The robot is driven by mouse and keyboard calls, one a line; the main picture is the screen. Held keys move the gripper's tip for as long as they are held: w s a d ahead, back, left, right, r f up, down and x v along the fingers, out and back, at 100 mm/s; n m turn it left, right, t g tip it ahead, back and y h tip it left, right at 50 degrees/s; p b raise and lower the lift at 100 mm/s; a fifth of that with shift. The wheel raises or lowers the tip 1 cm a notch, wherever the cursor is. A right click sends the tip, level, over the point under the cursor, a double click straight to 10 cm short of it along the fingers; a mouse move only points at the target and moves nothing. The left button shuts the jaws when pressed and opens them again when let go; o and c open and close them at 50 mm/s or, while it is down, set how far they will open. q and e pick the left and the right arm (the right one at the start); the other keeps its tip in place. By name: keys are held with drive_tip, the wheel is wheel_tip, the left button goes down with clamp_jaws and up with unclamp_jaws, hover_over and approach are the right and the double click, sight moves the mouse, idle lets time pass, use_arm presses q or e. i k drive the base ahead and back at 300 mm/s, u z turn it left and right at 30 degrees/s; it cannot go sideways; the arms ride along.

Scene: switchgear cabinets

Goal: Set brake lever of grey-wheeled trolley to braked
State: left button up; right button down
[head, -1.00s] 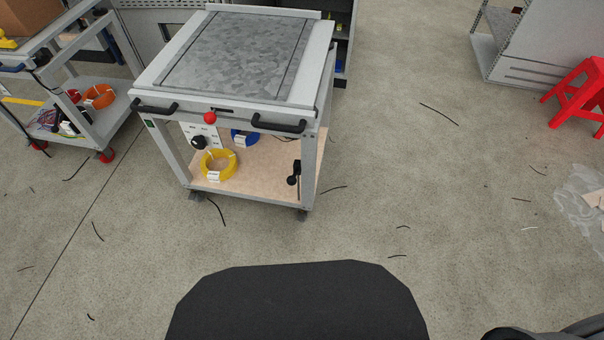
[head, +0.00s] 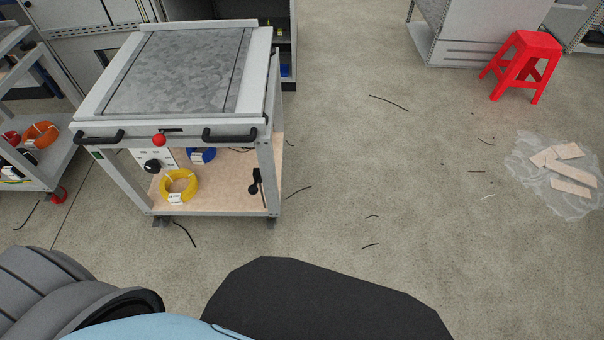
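The grey-wheeled trolley (head: 94,105) stands at the upper left in the head view, with a grey metal top and two black handles on its near side. A red ball knob (head: 159,140) sits between the handles. Neither of my grippers is in view.
The lower shelf holds a yellow cable coil (head: 165,189) and a blue coil (head: 203,156). A red-wheeled trolley (head: 62,160) stands at the left. A red stool (head: 533,45) and plastic sheet with boards (head: 550,200) are at the right. Floor between is open, with cable scraps.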

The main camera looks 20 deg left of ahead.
sight(252, 190)
drive_tip(key=z, duration=0.05)
drive_tip(key=i, duration=1.05)
drive_tip(key=u, duration=2.35)
